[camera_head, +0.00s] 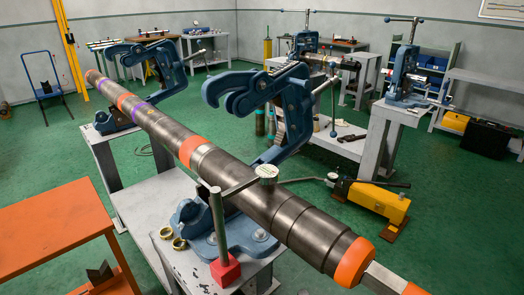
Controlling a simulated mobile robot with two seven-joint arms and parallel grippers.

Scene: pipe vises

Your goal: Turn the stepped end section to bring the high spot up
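A long dark pipe (160,125) runs from the back left to the front right, lying across two blue vises. Its front stretch is a stepped end section (300,222) with several bands of slightly different diameter. An orange collar (354,262) and a pale flat-sided end (384,279) follow, cut off by the bottom edge. The near blue vise (288,105) and the far blue vise (165,72) have their hooked jaws raised above the pipe. A round gauge (267,171) on a rod sits over the end section. No high-spot mark is discernible. Neither gripper is in view.
The gauge post stands on a red block (225,271) on the grey bench (145,200), beside brass rings (173,238). A yellow hand pump (372,200) is on the right. An orange table (50,232) is at left. Green floor (70,150) between is mostly clear.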

